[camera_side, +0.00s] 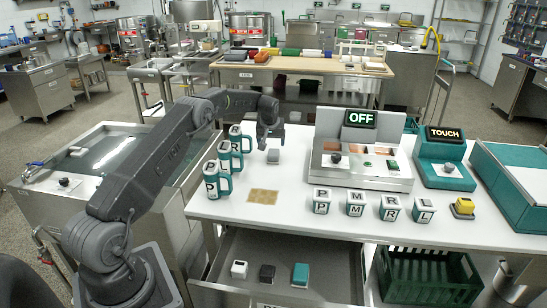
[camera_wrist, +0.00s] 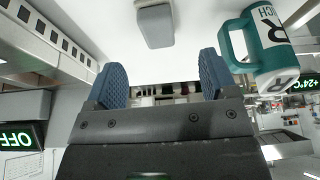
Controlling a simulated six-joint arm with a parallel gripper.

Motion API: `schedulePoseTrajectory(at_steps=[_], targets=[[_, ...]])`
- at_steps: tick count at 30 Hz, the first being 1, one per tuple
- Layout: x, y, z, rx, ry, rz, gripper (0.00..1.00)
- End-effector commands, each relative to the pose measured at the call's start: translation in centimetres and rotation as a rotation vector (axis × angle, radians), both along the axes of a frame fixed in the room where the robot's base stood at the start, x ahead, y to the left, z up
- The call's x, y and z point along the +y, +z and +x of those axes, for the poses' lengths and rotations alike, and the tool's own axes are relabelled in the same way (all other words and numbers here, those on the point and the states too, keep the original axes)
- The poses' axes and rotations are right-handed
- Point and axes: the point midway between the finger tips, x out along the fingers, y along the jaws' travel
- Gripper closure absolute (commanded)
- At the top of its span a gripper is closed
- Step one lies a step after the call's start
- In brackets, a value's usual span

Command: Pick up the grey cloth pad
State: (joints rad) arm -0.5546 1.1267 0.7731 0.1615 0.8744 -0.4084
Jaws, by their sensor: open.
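A small grey block-like pad (camera_side: 273,157) lies on the white worktop, right of the teal mugs. It also shows in the wrist view as a grey rounded pad (camera_wrist: 155,25) at the top centre, beyond the fingertips. My gripper (camera_side: 269,143) hangs above the worktop close to the pad. In the wrist view my gripper (camera_wrist: 163,75) has its two blue ridged fingers wide apart, with nothing between them. The pad is apart from the fingers.
Several teal mugs (camera_side: 225,160) stand to the left; one mug (camera_wrist: 262,48) shows right of the fingers. A metal panel unit (camera_side: 360,180) stands to the right, with lettered cubes (camera_side: 356,204) in front. A tan mat (camera_side: 263,196) lies in front. The drawer (camera_side: 255,292) below is open.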

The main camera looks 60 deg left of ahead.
Motion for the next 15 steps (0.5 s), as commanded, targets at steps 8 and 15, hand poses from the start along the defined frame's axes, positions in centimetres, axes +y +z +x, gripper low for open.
schedulePoseTrajectory(at_steps=[8, 15], targets=[[0.9, -2.8, 0.8, 0.000, 0.000, 0.000, 0.21], [1.1, -4.9, 1.3, 0.002, -0.001, -0.002, 0.21]])
